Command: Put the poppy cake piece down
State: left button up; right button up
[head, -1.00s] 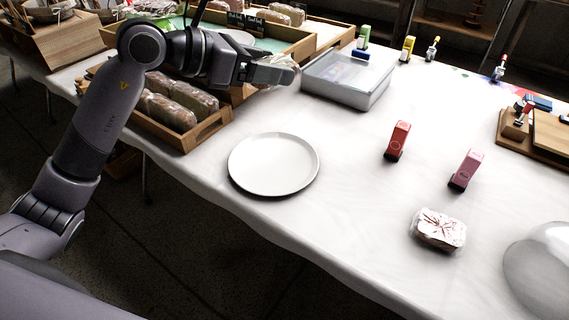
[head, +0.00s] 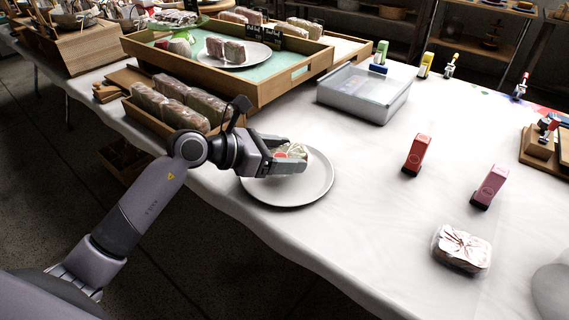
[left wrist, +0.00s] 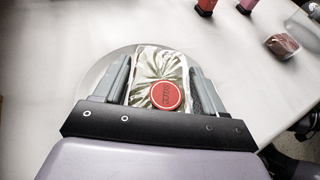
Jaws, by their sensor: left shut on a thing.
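My left gripper (head: 292,158) is shut on the poppy cake piece (head: 296,151), a small wrapped piece. In the left wrist view the cake piece (left wrist: 160,68) lies between the two fingers, in a clear wrapper with pale and dark streaks and a round red sticker. The gripper is over the white round plate (head: 317,187). The plate also shows behind the piece in the left wrist view (left wrist: 95,75). I cannot tell whether the piece touches the plate. My right gripper is not in view.
A wooden crate of wrapped loaves (head: 178,103) stands left of the plate. A clear-lidded grey box (head: 365,95) is behind it. Red (head: 416,155) and pink (head: 489,187) stampers and another wrapped piece (head: 461,248) stand to the right. Bare cloth lies between.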

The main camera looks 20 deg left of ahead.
pick_arm(q)
jog(key=shift+f, duration=1.2)
jog(key=o, duration=0.7)
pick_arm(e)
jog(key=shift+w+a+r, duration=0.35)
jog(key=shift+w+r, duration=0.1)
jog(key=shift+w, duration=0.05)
